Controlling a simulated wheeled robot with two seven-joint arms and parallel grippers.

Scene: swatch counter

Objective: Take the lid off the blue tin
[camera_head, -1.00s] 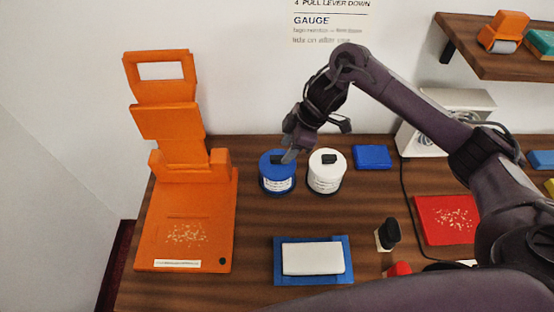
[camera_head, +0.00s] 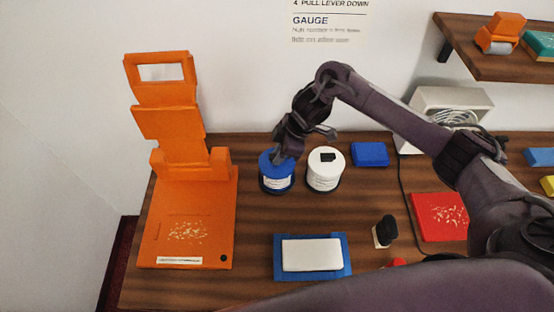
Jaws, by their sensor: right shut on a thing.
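The blue tin (camera_head: 277,181) stands upright on the wooden counter, left of the white tin. It has a pale label on its front. Its blue lid (camera_head: 267,160) is on top, and the lid's dark knob is hidden behind my gripper. My right gripper (camera_head: 279,157) is at the top of the blue tin, shut on the lid's knob. The lid appears to sit on the tin; I cannot see a gap. My left gripper is not in view.
The white tin (camera_head: 324,174) with a black knob stands close on the right. An orange lever press (camera_head: 190,215) is at the left. A blue tray (camera_head: 347,267) with a white block, a dark-handled stamp (camera_head: 387,231), a red pad (camera_head: 438,217) and a blue block (camera_head: 369,154) lie around.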

